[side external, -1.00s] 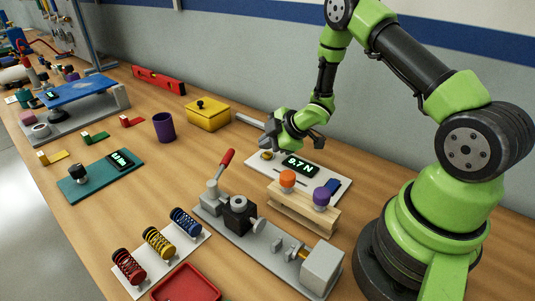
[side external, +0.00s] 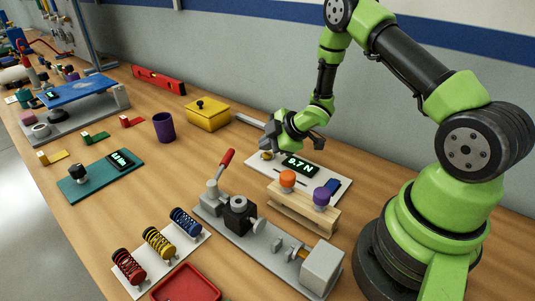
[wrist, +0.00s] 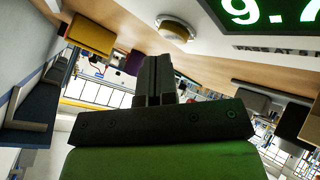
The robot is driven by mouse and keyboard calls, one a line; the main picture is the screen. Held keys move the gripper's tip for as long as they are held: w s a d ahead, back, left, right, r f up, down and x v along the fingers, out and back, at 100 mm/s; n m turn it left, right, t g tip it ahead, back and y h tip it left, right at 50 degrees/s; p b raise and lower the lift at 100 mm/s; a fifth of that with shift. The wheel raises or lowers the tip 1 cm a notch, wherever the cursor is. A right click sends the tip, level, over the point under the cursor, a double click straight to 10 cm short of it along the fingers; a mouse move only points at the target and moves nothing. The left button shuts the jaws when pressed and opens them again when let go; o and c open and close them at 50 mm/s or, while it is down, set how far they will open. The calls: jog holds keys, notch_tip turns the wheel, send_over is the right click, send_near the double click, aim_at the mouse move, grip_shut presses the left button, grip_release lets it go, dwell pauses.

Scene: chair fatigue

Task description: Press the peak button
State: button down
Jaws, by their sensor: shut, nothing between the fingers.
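A round brass-coloured button (side external: 266,155) sits at the left end of a white panel (side external: 333,194), beside a dark display (side external: 300,164) reading 9.7 N in green. My gripper (side external: 272,146) is just above the panel's left end, close to the button. In the wrist view, the shut, empty fingers (wrist: 156,62) point toward the button (wrist: 173,29), which shows just beyond their tips and a little to the right. Part of the display (wrist: 262,15) shows at top right. A gap shows between the fingertips and the button in that view; I cannot tell its depth.
A wooden block (side external: 303,212) with an orange knob (side external: 287,179) and a purple knob (side external: 321,196) stands in front of the panel. A grey fixture with a red lever (side external: 227,158) is nearby. A yellow box (side external: 207,115) and purple cup (side external: 164,127) stand left.

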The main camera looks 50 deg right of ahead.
aim_at(268, 155)
jog(key=shift+f, duration=0.25)
jog(key=shift+f, duration=0.4)
dwell(0.5)
jog(key=shift+r, duration=0.85)
jog(key=shift+r, duration=0.1)
jog(key=shift+r, duration=2.4)
